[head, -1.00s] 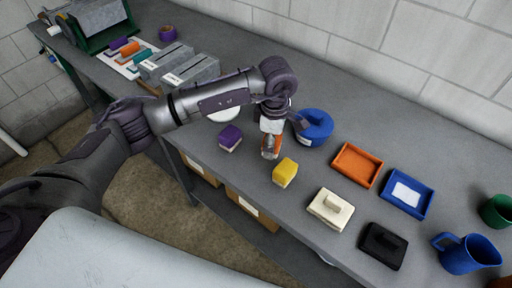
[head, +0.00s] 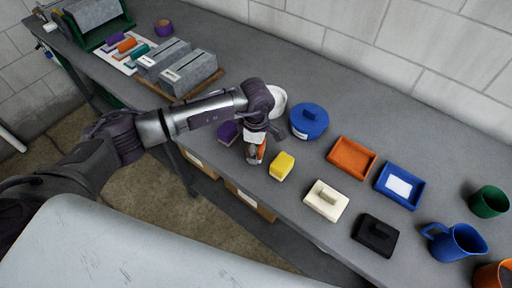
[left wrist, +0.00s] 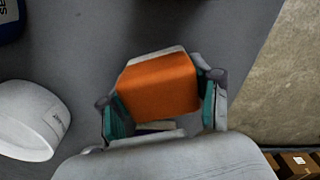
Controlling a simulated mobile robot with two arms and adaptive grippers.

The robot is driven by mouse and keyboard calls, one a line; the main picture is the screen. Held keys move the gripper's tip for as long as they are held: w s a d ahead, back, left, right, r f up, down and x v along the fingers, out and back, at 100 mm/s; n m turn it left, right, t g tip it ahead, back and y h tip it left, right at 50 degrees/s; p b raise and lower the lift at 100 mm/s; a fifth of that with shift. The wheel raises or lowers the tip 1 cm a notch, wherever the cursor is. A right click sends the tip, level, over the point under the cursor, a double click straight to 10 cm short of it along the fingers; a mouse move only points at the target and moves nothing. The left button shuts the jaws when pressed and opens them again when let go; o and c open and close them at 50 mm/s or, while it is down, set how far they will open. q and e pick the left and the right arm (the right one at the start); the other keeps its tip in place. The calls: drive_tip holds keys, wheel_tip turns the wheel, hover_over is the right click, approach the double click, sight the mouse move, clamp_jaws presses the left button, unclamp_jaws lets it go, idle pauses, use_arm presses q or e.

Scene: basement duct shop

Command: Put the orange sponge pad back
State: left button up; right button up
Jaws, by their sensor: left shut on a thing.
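The orange sponge pad (left wrist: 158,88) is between the fingers of my left gripper (left wrist: 160,108), with a pale layer along its far edge. In the head view my left gripper (head: 256,152) points down at the bench's near side, and only a sliver of the orange pad (head: 262,152) shows. A purple pad (head: 228,132) stands just left of the gripper and a yellow pad (head: 281,166) just right of it. I cannot tell whether the orange pad touches the bench. My right gripper is not in view.
Behind the gripper are a white round container (head: 278,101) and a blue round tin (head: 309,121). To the right are an orange tray (head: 351,157), a blue tray (head: 400,185), a cream block (head: 326,200), a black block (head: 376,235) and mugs. Grey boxes (head: 188,73) stand left.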

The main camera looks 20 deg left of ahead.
use_arm(q)
drive_tip(key=o, duration=1)
drive_tip(key=shift+r+p, duration=0.25)
drive_tip(key=shift+p, duration=0.05)
wheel_tip(320, 180, up, 10)
drive_tip(key=b, duration=0.3)
drive_tip(key=shift+r, duration=0.9)
